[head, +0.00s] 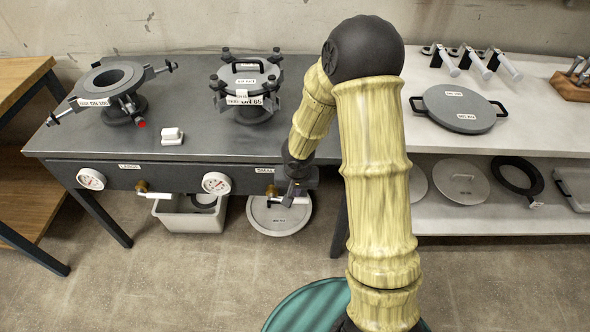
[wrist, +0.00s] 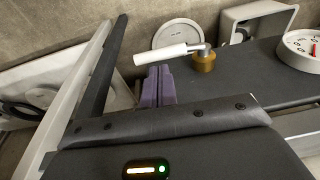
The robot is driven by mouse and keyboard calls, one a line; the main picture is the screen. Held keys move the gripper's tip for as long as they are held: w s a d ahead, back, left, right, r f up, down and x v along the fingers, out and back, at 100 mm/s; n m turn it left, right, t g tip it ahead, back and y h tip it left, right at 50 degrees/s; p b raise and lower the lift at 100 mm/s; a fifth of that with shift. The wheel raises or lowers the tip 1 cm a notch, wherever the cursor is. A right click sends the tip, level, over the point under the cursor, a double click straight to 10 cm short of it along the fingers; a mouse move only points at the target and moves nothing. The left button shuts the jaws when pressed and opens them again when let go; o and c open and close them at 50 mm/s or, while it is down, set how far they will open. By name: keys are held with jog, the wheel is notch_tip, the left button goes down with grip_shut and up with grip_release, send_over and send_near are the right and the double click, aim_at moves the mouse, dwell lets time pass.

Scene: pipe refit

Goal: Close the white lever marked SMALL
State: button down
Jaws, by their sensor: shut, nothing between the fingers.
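The white lever under the SMALL label (head: 266,170) is mostly hidden behind my gripper in the head view. In the wrist view the white lever (wrist: 160,54) shows clearly, reaching sideways to the left from its brass valve (wrist: 205,62). The brass valve also shows under the bench front in the head view (head: 271,190). My gripper (head: 295,193) is at the bench front, beside the lever. In the wrist view my gripper's purple fingers (wrist: 158,84) are together and empty, with their tips close to the lever's underside in the picture. I cannot tell whether they touch it.
Another white lever (head: 154,195) with a brass valve sits under the LARGE label (head: 130,167). A gauge (head: 216,183) is left of the SMALL valve. Below are a grey bin (head: 190,217) and a round lid (head: 280,222). A white-topped table (head: 520,110) stands right.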

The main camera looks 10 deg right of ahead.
jog(key=p+v, duration=0.3)
jog(key=v, duration=0.6)
jog(key=shift+r, duration=0.3)
jog(key=shift+w+a, duration=0.1)
jog(key=s+d+r+n+p, duration=0.1)
jog(key=s+d+r+n, duration=0.25)
jog(key=s+r, duration=0.85)
jog(key=w+p+v, duration=0.3)
jog(key=p+v, duration=1.3)
jog(key=p, duration=0.3)
jog(key=shift+d+r+m, duration=0.35)
jog(key=shift+d+r, duration=0.2)
jog(key=shift+r, duration=0.15)
